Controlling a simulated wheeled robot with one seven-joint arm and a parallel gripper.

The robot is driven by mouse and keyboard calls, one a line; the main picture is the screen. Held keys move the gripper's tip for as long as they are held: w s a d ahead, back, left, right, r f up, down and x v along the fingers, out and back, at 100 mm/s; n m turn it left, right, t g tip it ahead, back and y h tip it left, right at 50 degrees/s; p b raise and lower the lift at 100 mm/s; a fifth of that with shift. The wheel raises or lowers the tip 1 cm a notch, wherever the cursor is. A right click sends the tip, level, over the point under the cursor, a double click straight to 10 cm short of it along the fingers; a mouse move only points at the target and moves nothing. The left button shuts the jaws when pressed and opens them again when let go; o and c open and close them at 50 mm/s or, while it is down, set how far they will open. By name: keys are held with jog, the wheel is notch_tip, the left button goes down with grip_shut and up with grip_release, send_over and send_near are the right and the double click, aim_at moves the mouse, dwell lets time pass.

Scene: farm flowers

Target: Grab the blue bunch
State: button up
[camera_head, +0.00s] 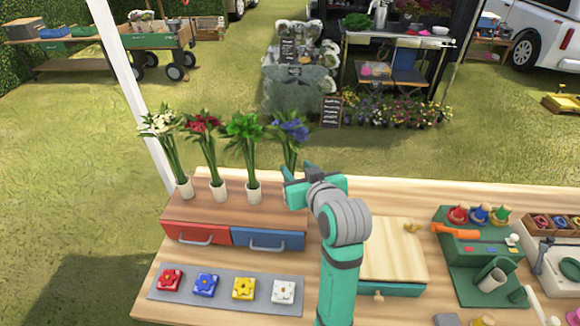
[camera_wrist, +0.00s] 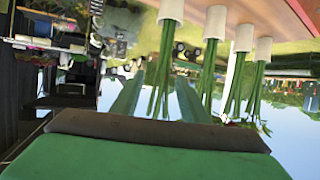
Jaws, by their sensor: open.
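The blue bunch (camera_head: 291,130) is the rightmost of several bunches standing upright in white vases on the raised wooden shelf. Its lower stems and vase are hidden behind my gripper (camera_head: 297,172) in the head view. The wrist view is upside down. There my gripper (camera_wrist: 158,97) is open, with a teal finger on each side of green stems (camera_wrist: 164,65) that hang below a white vase (camera_wrist: 171,10). These look like the blue bunch's stems; its flowers are hidden. The fingers appear apart from the stems, but I cannot tell the depth exactly.
Green (camera_head: 243,128), red (camera_head: 203,124) and white (camera_head: 158,122) bunches stand to the left. Below are a red drawer (camera_head: 195,234) and a blue drawer (camera_head: 268,239). A wooden-lidded box (camera_head: 392,250) and a green tool stand (camera_head: 475,250) are to the right.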

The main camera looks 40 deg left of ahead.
aim_at(292, 167)
jog(key=shift+s+x, duration=0.1)
jog(key=shift+x, duration=1.2)
jog(key=shift+s+x, duration=0.15)
jog(key=shift+x, duration=1.15)
jog(key=shift+a, duration=0.15)
jog(key=shift+c, duration=0.3)
grip_shut()
